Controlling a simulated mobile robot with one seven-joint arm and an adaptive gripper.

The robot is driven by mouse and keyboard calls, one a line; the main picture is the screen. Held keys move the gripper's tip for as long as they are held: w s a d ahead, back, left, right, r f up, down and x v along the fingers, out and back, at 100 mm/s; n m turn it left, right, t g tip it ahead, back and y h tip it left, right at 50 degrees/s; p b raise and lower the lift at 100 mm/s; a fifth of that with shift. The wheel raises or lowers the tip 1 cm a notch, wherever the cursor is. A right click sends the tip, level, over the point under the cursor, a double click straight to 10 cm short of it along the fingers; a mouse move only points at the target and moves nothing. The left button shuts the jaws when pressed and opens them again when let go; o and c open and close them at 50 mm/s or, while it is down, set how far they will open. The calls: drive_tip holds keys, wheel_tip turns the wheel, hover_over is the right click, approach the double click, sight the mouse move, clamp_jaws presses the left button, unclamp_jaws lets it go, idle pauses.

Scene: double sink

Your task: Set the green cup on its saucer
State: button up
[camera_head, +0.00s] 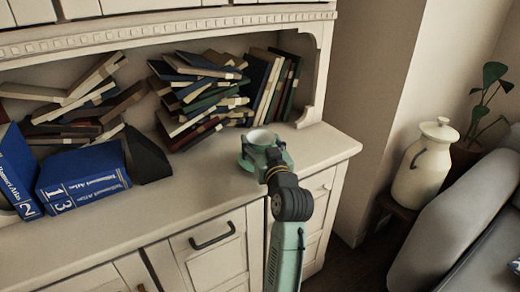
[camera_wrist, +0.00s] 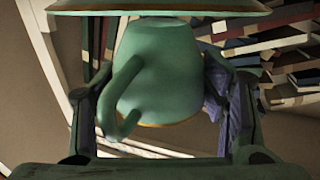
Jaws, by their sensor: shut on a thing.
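The green cup (camera_wrist: 165,75) is between the fingers of my gripper (camera_wrist: 165,105). In the wrist view its gold-edged rim points down the picture, its foot points up and its handle is at the left. The gold-edged saucer (camera_wrist: 160,6) crosses the top of that view, right by the cup's foot; I cannot tell whether they touch. In the head view the cup (camera_head: 262,137) is upright with its pale inside showing. The saucer (camera_head: 245,163) shows partly around and below it near the cabinet's right end. My gripper (camera_head: 272,160) covers part of both.
Leaning and piled books (camera_head: 200,95) stand close behind and left of the cup. Large blue volumes (camera_head: 85,180) and a dark block (camera_head: 147,158) are farther left. The cabinet top (camera_head: 185,205) is bare in front. A cream jug (camera_head: 424,165) stands apart at the right.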

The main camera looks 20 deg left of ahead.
wheel_tip(320, 180, down, 2)
drive_tip(key=shift+f+b, duration=0.15)
drive_tip(key=shift+b, duration=0.25)
drive_tip(key=shift+w+a+f, duration=0.1)
drive_tip(key=shift+r, duration=0.25)
drive_tip(key=shift+f, duration=0.4)
drive_tip(key=o, duration=1.2)
